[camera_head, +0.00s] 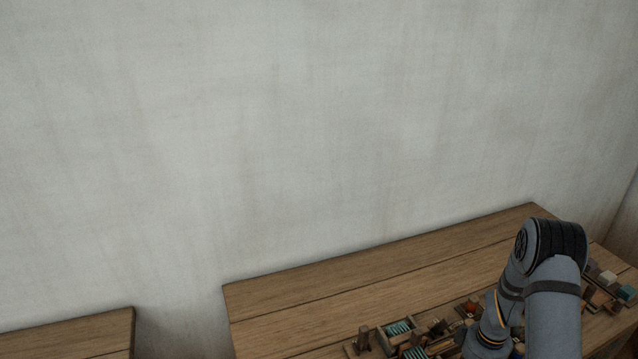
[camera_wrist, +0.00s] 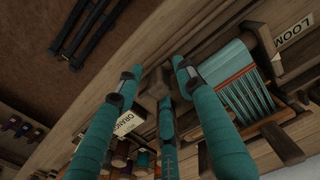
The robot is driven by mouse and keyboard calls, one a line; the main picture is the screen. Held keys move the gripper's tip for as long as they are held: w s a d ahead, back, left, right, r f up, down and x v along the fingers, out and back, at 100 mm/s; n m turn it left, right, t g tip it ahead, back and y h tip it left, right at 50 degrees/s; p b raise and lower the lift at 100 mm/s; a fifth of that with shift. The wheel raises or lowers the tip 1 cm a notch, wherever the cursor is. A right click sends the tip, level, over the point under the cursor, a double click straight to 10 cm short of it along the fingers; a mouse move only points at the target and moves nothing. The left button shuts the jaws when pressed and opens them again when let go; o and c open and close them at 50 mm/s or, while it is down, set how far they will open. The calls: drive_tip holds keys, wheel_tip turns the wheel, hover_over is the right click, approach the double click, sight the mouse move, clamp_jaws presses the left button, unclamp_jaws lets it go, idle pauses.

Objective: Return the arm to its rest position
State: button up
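My arm (camera_head: 555,300) reaches over the wooden bench (camera_head: 330,292) at the lower right of the head view, bent at a dark joint. My gripper cannot be made out in that view.
Wooden trays with teal-wound pieces (camera_head: 398,328) and small blocks (camera_head: 606,277) crowd the bench around my arm. The wrist view shows a teal striped piece (camera_wrist: 240,80), a "LOOM" label (camera_wrist: 294,32) and dark rods (camera_wrist: 85,30). The bench's back left is clear, before a plain wall (camera_head: 250,130).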

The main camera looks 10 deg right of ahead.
drive_tip(key=shift+c, duration=1.2)
drive_tip(key=c, duration=0.7)
drive_tip(key=shift+d, duration=0.1)
drive_tip(key=shift+w+d, duration=0.2)
drive_tip(key=shift+d, duration=0.5)
drive_tip(key=o, duration=1)
drive_tip(key=shift+d, duration=0.1)
drive_tip(key=shift+c, duration=0.2)
wheel_tip(320, 180, up, 7)
drive_tip(key=p, duration=0.4)
drive_tip(key=shift+f, duration=0.2)
